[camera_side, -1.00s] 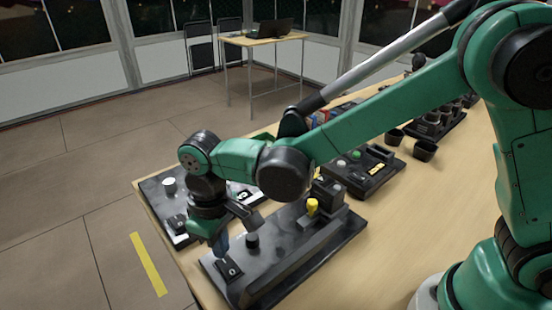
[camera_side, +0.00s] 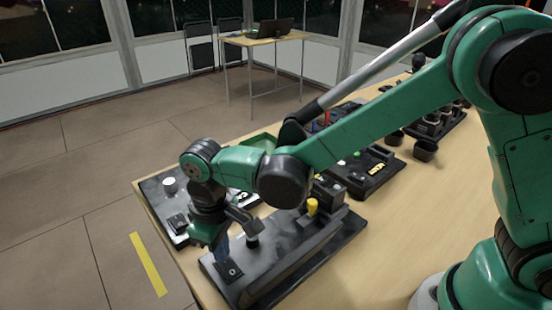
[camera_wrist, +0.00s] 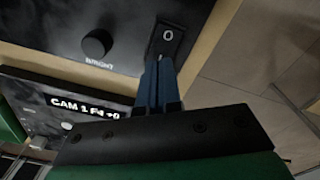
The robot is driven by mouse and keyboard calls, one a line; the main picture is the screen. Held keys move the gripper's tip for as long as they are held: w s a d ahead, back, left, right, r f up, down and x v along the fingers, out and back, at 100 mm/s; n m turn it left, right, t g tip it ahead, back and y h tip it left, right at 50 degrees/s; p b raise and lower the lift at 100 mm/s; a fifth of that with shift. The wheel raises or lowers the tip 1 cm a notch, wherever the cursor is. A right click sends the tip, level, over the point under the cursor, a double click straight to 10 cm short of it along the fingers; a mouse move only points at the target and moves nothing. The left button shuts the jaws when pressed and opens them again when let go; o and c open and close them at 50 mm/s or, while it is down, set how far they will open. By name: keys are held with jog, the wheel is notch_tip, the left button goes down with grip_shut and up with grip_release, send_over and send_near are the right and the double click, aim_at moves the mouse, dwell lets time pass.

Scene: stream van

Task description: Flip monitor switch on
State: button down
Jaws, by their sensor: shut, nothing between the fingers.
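The monitor panel (camera_side: 290,262) is a dark unit with a black rocker switch (camera_side: 231,270) near its front left end. In the wrist view the rocker (camera_wrist: 170,36) shows a white "O" at its far end. My gripper (camera_side: 222,254) is over the switch, pointing down, with its blue fingers closed together and empty. In the wrist view the fingertips (camera_wrist: 158,62) meet or cover the rocker's near end; I cannot tell whether they press it. That end of the rocker is hidden. A black knob (camera_wrist: 96,43) marked "BRIGHT" sits beside the switch.
A yellow knob (camera_side: 312,205) stands farther along the panel. Another unit with a lit display (camera_wrist: 85,106) lies close beside it. More control boxes (camera_side: 368,170) and black cups (camera_side: 425,150) stand farther back. The wooden table (camera_side: 375,255) is clear at the right.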

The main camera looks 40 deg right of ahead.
jog(key=shift+f, duration=0.65)
jog(key=shift+r, duration=3.55)
jog(key=s+d+r+m+t, duration=0.2)
jog(key=d+m+t, duration=0.1)
jog(key=d, duration=0.6)
jog(key=s+d+r+m+t, duration=0.2)
jog(key=s+d+m+t, duration=0.1)
jog(key=d, duration=0.7)
jog(key=shift+r+t, duration=0.15)
jog(key=shift+t, duration=0.45)
